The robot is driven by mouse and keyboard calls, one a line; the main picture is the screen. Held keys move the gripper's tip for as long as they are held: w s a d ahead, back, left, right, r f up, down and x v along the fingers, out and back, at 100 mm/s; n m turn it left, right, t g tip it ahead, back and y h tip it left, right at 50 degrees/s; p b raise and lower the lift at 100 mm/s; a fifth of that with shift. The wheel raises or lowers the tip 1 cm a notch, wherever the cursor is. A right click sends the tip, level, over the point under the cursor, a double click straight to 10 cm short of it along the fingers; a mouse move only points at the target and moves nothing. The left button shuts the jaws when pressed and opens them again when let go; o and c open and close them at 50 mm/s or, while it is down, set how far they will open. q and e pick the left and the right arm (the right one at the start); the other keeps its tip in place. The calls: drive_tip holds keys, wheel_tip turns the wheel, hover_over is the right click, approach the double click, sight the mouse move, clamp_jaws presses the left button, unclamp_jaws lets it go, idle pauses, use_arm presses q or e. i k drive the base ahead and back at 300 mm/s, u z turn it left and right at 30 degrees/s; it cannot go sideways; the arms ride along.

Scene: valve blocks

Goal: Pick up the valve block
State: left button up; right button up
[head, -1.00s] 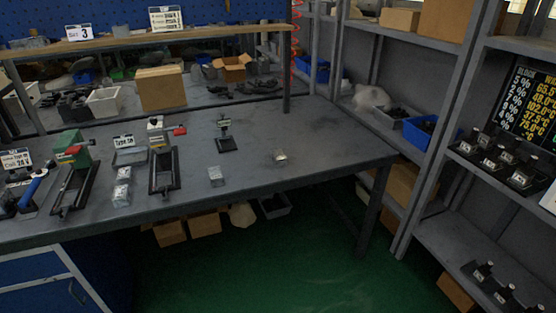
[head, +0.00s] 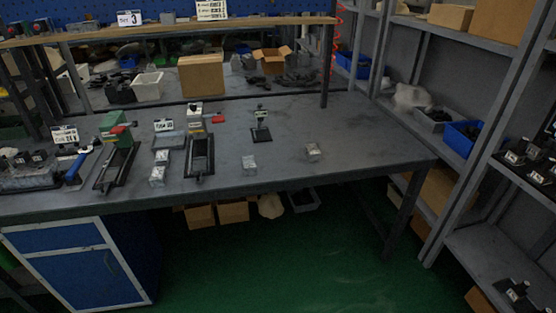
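Small silvery valve blocks stand on the grey workbench (head: 285,178). One valve block (head: 312,151) is alone toward the bench's right part. Another valve block (head: 249,164) is near the front edge, left of it. Two more blocks, a front one (head: 157,176) and one just behind it (head: 162,157), sit between two black clamp fixtures. Which block the task means cannot be told. Neither of my grippers is in view.
A green-topped fixture (head: 115,155) and a second black fixture (head: 200,157) stand on the bench's left half. A small black sign stand (head: 261,128) is behind the blocks. Grey shelving (head: 455,125) rises at the right. Green floor in front is clear.

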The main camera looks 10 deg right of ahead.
sight(249, 165)
drive_tip(key=k, duration=0.55)
drive_tip(key=u, duration=0.6)
drive_tip(key=i, duration=0.55)
drive_tip(key=u, duration=0.6)
drive_tip(key=i, duration=1.1)
drive_tip(key=z, duration=0.35)
